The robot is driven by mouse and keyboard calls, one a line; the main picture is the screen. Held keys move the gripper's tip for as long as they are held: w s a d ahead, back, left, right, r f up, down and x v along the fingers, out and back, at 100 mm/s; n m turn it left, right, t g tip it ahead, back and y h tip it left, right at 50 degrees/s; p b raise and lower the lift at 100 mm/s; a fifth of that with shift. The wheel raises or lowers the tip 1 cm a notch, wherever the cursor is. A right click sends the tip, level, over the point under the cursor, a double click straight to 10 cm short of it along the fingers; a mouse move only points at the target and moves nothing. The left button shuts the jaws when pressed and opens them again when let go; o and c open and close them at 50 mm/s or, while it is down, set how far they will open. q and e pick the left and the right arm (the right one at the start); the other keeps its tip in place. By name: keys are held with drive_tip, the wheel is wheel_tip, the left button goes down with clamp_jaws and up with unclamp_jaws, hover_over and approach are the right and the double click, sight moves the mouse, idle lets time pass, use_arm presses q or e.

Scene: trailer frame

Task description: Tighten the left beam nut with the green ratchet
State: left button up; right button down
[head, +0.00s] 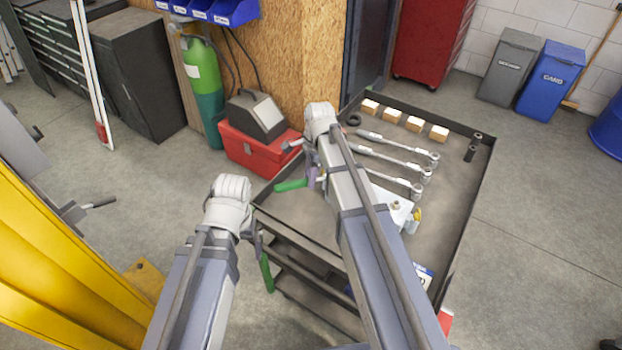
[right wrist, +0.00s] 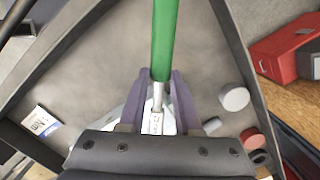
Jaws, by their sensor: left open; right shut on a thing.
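The green ratchet's handle (head: 291,185) shows in the head view over the cart's left part. In the right wrist view the green handle (right wrist: 165,40) runs upward, with its metal shank between my purple fingers. My right gripper (head: 313,172) is shut on this ratchet; in the wrist view the gripper (right wrist: 157,90) partly hides the tool's near end. My left gripper (head: 258,242) is open beside the cart's left edge, mostly hidden by its wrist. The yellow beam (head: 50,245) stands at far left, with grey fittings (head: 72,212) on its side. I cannot make out the left nut.
The cart tray (head: 465,190) holds several wooden blocks (head: 415,124), wrenches (head: 390,155) and dark sockets (head: 470,153). A red toolbox (head: 250,150) and green cylinder (head: 203,85) stand behind. Another green bar (head: 267,273) is by the cart's left side. Floor between beam and cart is clear.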

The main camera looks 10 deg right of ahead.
drive_tip(key=shift+w+m, duration=0.5)
drive_tip(key=shift+w+d+m, duration=0.1)
drive_tip(key=shift+w+m, duration=0.8)
drive_tip(key=shift+w, duration=0.05)
drive_tip(key=shift+w+d+m+t, duration=0.25)
drive_tip(key=shift+w+m+t, duration=0.05)
drive_tip(key=shift+w+m, duration=0.6)
